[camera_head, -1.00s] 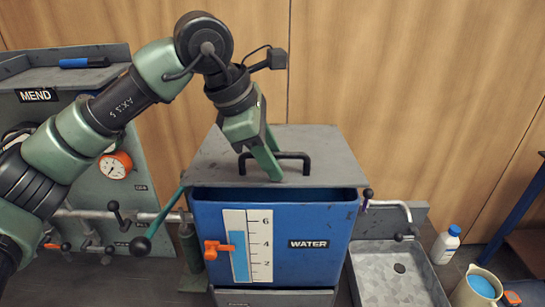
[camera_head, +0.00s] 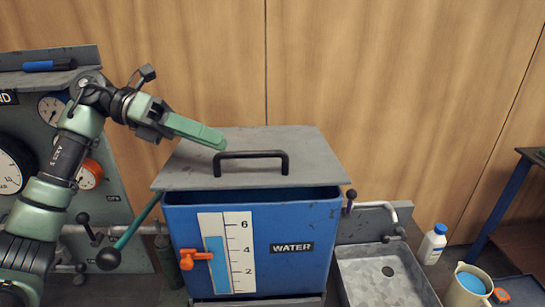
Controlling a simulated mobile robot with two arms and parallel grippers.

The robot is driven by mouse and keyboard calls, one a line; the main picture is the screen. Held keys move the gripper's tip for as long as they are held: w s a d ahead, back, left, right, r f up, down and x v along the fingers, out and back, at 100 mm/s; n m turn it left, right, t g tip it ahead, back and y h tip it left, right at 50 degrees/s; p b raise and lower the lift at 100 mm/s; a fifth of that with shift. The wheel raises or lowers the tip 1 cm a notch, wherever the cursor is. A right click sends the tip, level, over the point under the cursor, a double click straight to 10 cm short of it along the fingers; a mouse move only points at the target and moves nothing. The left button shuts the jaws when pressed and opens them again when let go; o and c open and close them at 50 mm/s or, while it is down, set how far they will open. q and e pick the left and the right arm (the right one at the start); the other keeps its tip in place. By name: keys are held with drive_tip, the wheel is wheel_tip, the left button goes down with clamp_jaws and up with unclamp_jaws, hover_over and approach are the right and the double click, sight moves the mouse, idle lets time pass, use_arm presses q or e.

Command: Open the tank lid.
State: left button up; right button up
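The blue water tank (camera_head: 293,228) stands at the centre with a white level scale and a WATER label. Its grey lid (camera_head: 300,148) lies over the top, and a dark strip of the interior shows below the lid's front edge. A black bar handle (camera_head: 251,155) stands on the lid. My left gripper (camera_head: 221,142) is at the lid's left rear, with its green fingers pointing right toward the handle. It looks apart from the handle. The fingers overlap from this angle, so their opening is hidden. My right gripper is out of view.
A green lever with a black ball (camera_head: 108,259) is left of the tank. A panel with gauges (camera_head: 89,175) stands at the left. A sink (camera_head: 382,275), a white bottle (camera_head: 433,244) and a jug (camera_head: 466,287) are on the right. A wooden wall is behind.

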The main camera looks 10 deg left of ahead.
sight(250, 152)
use_arm(q)
drive_tip(key=shift+d, duration=0.2)
drive_tip(key=p+x, duration=0.1)
drive_tip(key=x, duration=0.6)
drive_tip(key=shift+d+p, duration=0.1)
drive_tip(key=shift+p, duration=0.3)
drive_tip(key=shift+f, duration=0.1)
clamp_jaws()
idle(0.8)
